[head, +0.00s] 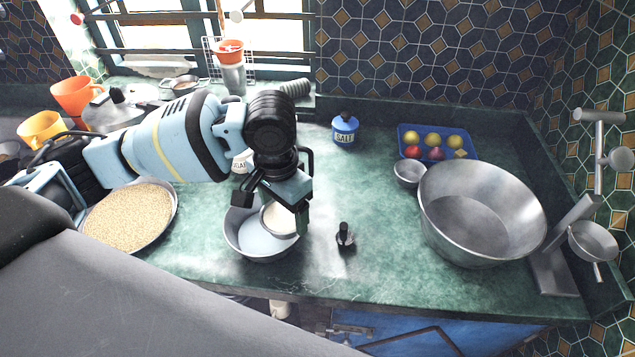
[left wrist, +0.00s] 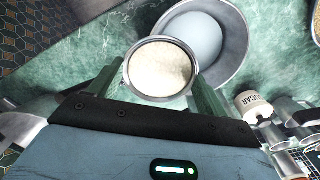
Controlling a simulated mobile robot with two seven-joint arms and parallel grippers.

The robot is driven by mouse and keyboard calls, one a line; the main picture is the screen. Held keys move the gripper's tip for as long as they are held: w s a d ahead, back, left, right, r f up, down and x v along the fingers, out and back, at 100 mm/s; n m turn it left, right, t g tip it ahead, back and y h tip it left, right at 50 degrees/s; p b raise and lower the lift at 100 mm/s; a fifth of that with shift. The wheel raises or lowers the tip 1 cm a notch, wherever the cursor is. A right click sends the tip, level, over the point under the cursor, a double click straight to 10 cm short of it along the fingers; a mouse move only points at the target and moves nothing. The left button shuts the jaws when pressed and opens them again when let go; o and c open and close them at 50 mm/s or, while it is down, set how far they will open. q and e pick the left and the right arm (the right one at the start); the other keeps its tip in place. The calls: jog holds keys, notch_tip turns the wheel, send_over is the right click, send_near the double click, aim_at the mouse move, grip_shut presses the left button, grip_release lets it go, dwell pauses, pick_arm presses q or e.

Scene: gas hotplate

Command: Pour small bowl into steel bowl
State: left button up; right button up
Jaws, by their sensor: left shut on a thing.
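My left gripper (head: 281,208) is shut on a small metal bowl (head: 279,219) filled with a pale, cream-coloured content. In the left wrist view the small bowl (left wrist: 160,70) sits between the two green fingers, its content still inside. A steel bowl (head: 237,240) stands on the green counter below and holds a smooth whitish content. The small bowl hangs over the right part of this bowl; the steel bowl also shows behind it in the left wrist view (left wrist: 237,50). I cannot tell whether the two bowls touch. My right gripper is not in view.
A large empty steel basin (head: 482,210) and a tiny metal bowl (head: 409,174) stand at the right. A small dark-topped item (head: 345,238) is right of the steel bowl. A pan of grain (head: 130,215) lies left. A blue salt jar (head: 345,129) and fruit tray (head: 470,155) are behind.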

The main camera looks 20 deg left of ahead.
pick_arm(q)
jog(key=w+m, duration=0.1)
jog(key=m, duration=0.1)
jog(key=w+d+m, duration=0.1)
jog(key=m, duration=0.2)
jog(key=shift+w+d+r, duration=0.1)
jog(key=shift+w+r, duration=0.1)
jog(key=w+m, duration=0.1)
jog(key=m, duration=0.4)
jog(key=w+d+m, duration=0.1)
jog(key=w+m, duration=0.1)
jog(key=m, duration=0.2)
jog(key=w+d+m+p, duration=0.1)
jog(key=w+m, duration=0.1)
jog(key=m, duration=0.3)
jog(key=shift+d+r+m, duration=0.2)
jog(key=shift+d+m, duration=0.05)
jog(key=shift+m, duration=0.05)
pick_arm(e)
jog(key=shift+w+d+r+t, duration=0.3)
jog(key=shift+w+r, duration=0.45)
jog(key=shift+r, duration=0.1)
pick_arm(q)
jog(key=shift+s+a, duration=0.1)
